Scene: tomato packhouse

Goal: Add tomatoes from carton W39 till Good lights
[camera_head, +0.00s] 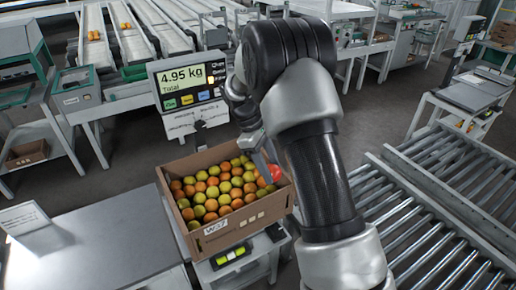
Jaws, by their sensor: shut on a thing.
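An open brown carton (241,229) full of yellow, green and orange tomatoes stands on the scale. Its label (216,227) is small and seems to read W37. The scale display (187,82) reads 4.95 kg Total, with coloured fields below it and a small amber light at its right. My gripper (270,163) is over the carton's right end, pointing down, shut on a red tomato (275,172). My arm hides part of the fingers. I cannot tell whether this tomato touches those below. No carton with a readable W39 label shows.
A grey table (95,250) with a white sign (25,217) lies at the left. A roller conveyor (430,215) runs at the right, behind my arm. Sorting lanes (130,40) stand at the back left. A side table (475,95) stands at the right.

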